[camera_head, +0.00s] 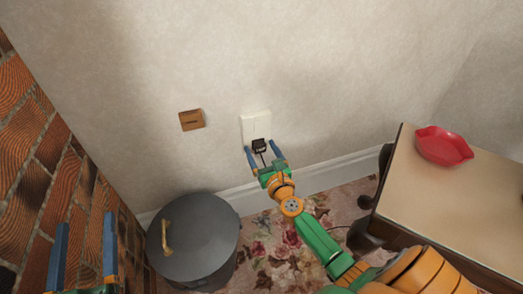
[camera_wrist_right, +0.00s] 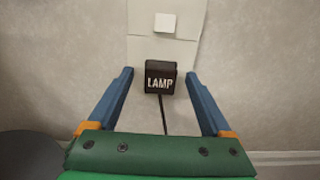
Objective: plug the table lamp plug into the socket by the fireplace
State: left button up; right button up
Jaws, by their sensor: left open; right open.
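The black lamp plug (camera_head: 259,146) sits against the lower part of the white socket plate (camera_head: 256,124) on the wall. In the right wrist view the plug (camera_wrist_right: 160,79), marked "LAMP", covers the lower part of the plate (camera_wrist_right: 164,52), and its cord hangs straight down. My right gripper (camera_head: 264,153) is open, with one finger on each side of the plug and a gap on both sides. Whether the prongs are fully in is hidden behind the plug body. My left gripper (camera_head: 85,225) is open and empty at the lower left, in front of the bricks.
A dark lidded bin (camera_head: 205,240) with a brass handle stands on the floral carpet (camera_head: 275,245) left of my right arm. A table (camera_head: 475,195) with a red dish (camera_head: 443,146) is at right. A wooden wall plate (camera_head: 191,120) is left of the socket. Brick (camera_head: 35,150) lines the left.

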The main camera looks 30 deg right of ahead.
jog(key=v, duration=0.3)
jog(key=shift+s+p, duration=0.3)
jog(key=shift+s, duration=0.1)
pick_arm(q)
jog(key=shift+r, duration=0.25)
pick_arm(e)
jog(key=v, duration=0.3)
jog(key=shift+s+a, duration=0.1)
jog(key=shift+a, duration=0.05)
